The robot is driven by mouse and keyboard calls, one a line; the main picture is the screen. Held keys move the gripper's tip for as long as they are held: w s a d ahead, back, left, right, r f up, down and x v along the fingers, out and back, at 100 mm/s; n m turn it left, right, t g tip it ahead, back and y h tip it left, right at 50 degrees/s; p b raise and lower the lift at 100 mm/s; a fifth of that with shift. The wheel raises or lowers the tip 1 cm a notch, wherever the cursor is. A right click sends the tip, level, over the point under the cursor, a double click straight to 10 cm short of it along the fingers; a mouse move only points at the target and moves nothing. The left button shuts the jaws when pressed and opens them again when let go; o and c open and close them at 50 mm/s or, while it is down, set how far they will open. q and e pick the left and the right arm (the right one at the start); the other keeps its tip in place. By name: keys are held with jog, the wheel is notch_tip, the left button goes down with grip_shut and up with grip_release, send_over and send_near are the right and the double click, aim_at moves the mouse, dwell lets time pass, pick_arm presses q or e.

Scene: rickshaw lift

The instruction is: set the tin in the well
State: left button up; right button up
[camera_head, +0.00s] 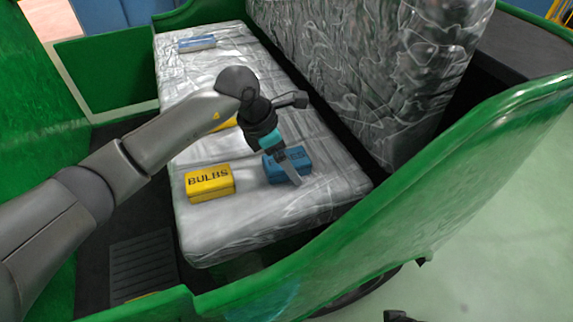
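A blue tin (301,160) with dark lettering rests on the grey, plastic-wrapped seat, near its front right corner. My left gripper (289,171) reaches down over this tin. One finger shows against its near side; the other is hidden, so I cannot tell whether the gripper is open or closed on it. A yellow tin marked BULBS (209,183) sits to the left on the seat. The dark floor well (142,262), with a ribbed mat, lies below the seat at lower left. A dark piece at the bottom edge may be my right gripper (399,317), mostly out of frame.
Another blue tin (196,43) lies at the seat's far end. A yellow item (228,124) is partly hidden by my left arm. The wrapped backrest (365,70) rises behind the seat. Green body walls (430,190) enclose the seat and well. A yellow sliver shows at the mat's near edge.

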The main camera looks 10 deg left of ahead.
pick_arm(q)
jog(key=shift+f, duration=0.25)
dwell(0.3)
jog(key=shift+r, duration=0.1)
jog(key=c, duration=1.6)
